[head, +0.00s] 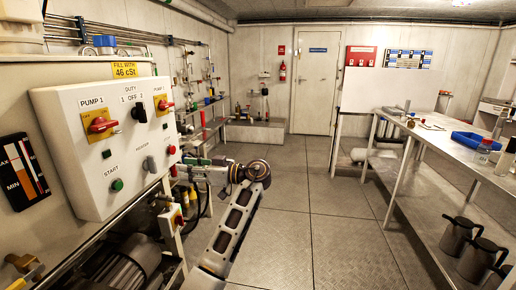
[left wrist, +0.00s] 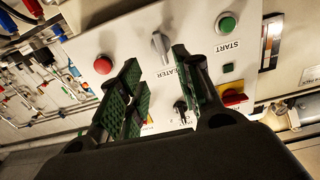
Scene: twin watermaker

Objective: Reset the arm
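My left gripper (head: 190,161) is at the lower right corner of the white control panel (head: 125,155) in the head view. In the left wrist view its two green-padded fingers (left wrist: 156,62) are spread apart with nothing between them. The grey heater knob (left wrist: 160,45) shows just beyond the fingertips, with the red button (left wrist: 103,65) to its left and the green start button (left wrist: 228,23) to its right. I cannot tell whether the fingers touch the panel. My left arm (head: 235,225) reaches up from the bottom of the head view. My right gripper is not in view.
The panel has red pump switches (head: 101,125) on yellow plates and a black duty knob (head: 139,111). Pipes and a motor (head: 120,265) lie below it. The floor (head: 335,235) is open.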

